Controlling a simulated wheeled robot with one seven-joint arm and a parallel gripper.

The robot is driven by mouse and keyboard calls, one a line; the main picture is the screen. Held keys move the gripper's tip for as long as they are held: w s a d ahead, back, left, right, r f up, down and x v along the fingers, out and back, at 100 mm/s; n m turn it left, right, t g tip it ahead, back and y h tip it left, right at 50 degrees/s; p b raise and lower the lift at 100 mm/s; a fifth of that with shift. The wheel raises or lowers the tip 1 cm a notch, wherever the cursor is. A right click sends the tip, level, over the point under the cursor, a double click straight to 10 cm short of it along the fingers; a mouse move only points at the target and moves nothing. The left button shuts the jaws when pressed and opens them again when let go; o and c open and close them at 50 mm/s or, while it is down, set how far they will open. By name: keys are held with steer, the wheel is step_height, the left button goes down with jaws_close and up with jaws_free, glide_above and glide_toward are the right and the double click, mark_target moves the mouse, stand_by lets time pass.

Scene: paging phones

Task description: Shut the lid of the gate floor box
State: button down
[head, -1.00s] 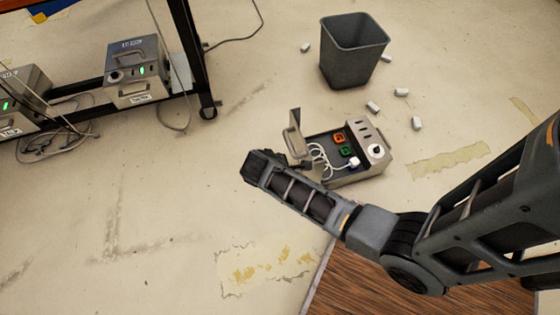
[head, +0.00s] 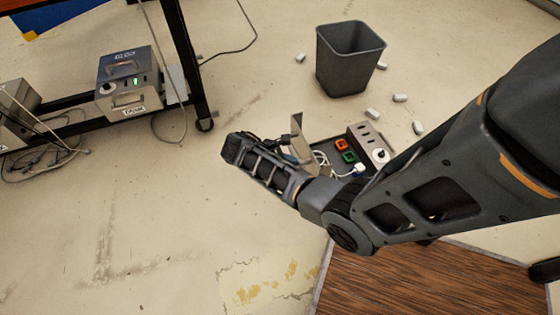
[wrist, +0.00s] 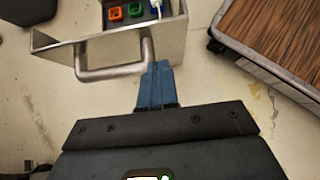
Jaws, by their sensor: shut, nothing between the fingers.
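The gate floor box (head: 372,142) is a grey metal box on the floor, with orange and green sockets and a white cable inside. Its lid (head: 297,128) stands open, upright on the box's left side in the head view. In the wrist view the lid (wrist: 176,42) shows with its bar handle (wrist: 112,73) facing me, and the sockets lie beyond it. My gripper (wrist: 158,68) is shut and empty, its blue fingertips close to the right end of the handle; I cannot tell whether they touch. In the head view my arm hides the box's near side.
A dark waste bin (head: 348,60) stands behind the box, with several white pieces scattered around it. A shelf rack with another metal box (head: 128,80) and loose cables stands at the left. A wooden surface (head: 420,285) lies at the front right.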

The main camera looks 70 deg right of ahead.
mark_target(314, 160)
steer(key=s+d, duration=0.1)
steer(key=s+d+f, duration=0.1)
steer(key=s+d, duration=0.1)
steer(key=shift+s+f+b, duration=0.1)
steer(key=shift+s+b, duration=0.1)
steer(key=shift+b, duration=0.2)
steer(key=shift+s+d, duration=0.25)
steer(key=shift+s, duration=0.05)
